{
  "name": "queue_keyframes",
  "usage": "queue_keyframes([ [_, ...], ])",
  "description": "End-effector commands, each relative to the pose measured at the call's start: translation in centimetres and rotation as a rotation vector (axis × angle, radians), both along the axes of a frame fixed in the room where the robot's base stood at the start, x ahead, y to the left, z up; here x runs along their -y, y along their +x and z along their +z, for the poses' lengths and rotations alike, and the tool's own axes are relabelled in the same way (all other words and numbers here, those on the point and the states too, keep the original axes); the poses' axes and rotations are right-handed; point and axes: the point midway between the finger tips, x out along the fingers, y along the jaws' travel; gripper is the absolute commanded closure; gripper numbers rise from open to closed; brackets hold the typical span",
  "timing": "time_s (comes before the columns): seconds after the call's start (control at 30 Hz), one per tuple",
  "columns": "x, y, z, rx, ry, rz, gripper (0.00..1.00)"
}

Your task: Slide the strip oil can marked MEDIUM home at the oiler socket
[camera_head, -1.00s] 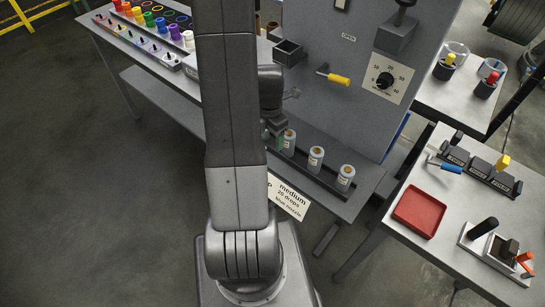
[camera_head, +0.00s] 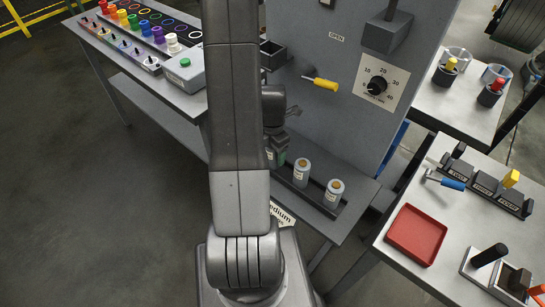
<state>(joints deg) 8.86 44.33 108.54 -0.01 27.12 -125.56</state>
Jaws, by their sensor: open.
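Two pale oil cans with brown tops, a middle one (camera_head: 302,172) and a right one (camera_head: 333,193), stand upright in a dark rack (camera_head: 312,192) on the panel's shelf. A third can, at the left, is mostly covered by my gripper (camera_head: 277,150). Their labels are too small to read, so I cannot tell which says MEDIUM. My gripper points down at the rack's left end, partly behind my arm. It is open, and a green part shows at its lower end. A card (camera_head: 283,214) reads "medium", partly covered. I cannot pick out the oiler socket for certain.
The grey panel (camera_head: 345,130) rises behind the rack, with a yellow-handled lever (camera_head: 322,83), a dial (camera_head: 377,86) and a black open box (camera_head: 272,56). A red tray (camera_head: 416,234) lies on the right table. Coloured pegs stand on the left bench (camera_head: 130,55).

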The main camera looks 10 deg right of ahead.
Motion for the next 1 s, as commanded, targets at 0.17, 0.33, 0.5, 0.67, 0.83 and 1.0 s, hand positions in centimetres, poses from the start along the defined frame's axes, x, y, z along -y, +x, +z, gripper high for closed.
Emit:
queue_keyframes([
  [0.17,0.0,0.0,0.0,0.0,0.0,0.0,0.48],
  [0.33,0.0,0.0,0.0,0.0,0.0,0.0,0.81],
  [0.5,0.0,0.0,0.3,0.0,0.0,0.0,0.83],
  [0.67,0.0,0.0,1.3,0.001,0.0,0.0,0.83],
  [0.83,0.0,0.0,2.7,0.001,0.0,0.0,0.83],
  [1.0,0.0,0.0,4.0,0.001,0.0,0.0,0.83],
])
